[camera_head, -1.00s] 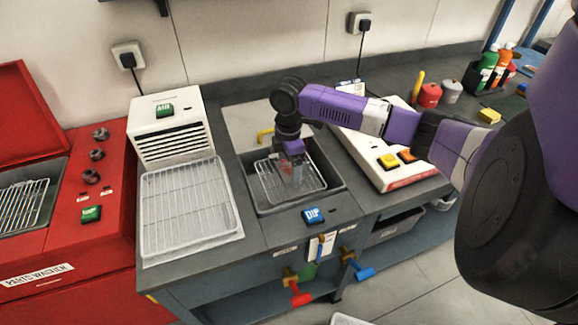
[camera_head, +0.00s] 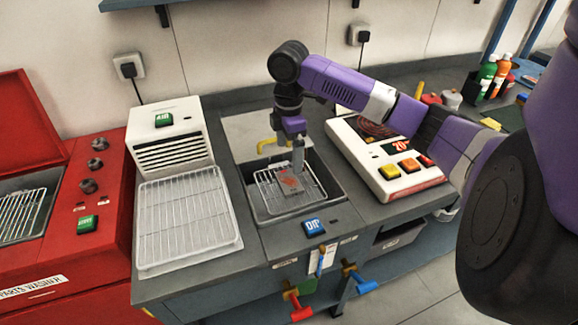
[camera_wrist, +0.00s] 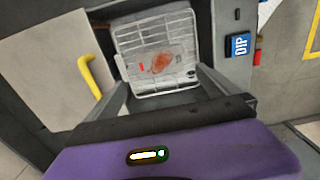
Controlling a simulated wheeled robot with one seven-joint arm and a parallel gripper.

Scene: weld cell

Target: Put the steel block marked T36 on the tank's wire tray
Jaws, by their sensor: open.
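The steel block (camera_head: 291,186) is a flat grey piece with a reddish-brown patch. It lies on the wire tray (camera_head: 268,199) in the tank (camera_head: 257,213). In the wrist view the block (camera_wrist: 163,64) lies flat on the tray (camera_wrist: 130,42), and its T36 marking cannot be read. My gripper (camera_head: 298,171) points down just above the block's far edge. In the wrist view my gripper (camera_wrist: 163,84) has its fingers apart, with nothing between them and the block ahead of them.
A blue DIP button (camera_head: 314,227) sits at the tank's front, and a yellow tap-like handle (camera_head: 266,145) behind it. A white-framed wire rack (camera_head: 188,222) stands empty at left. A white panel with coloured buttons (camera_head: 388,158) is at right, near my arm.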

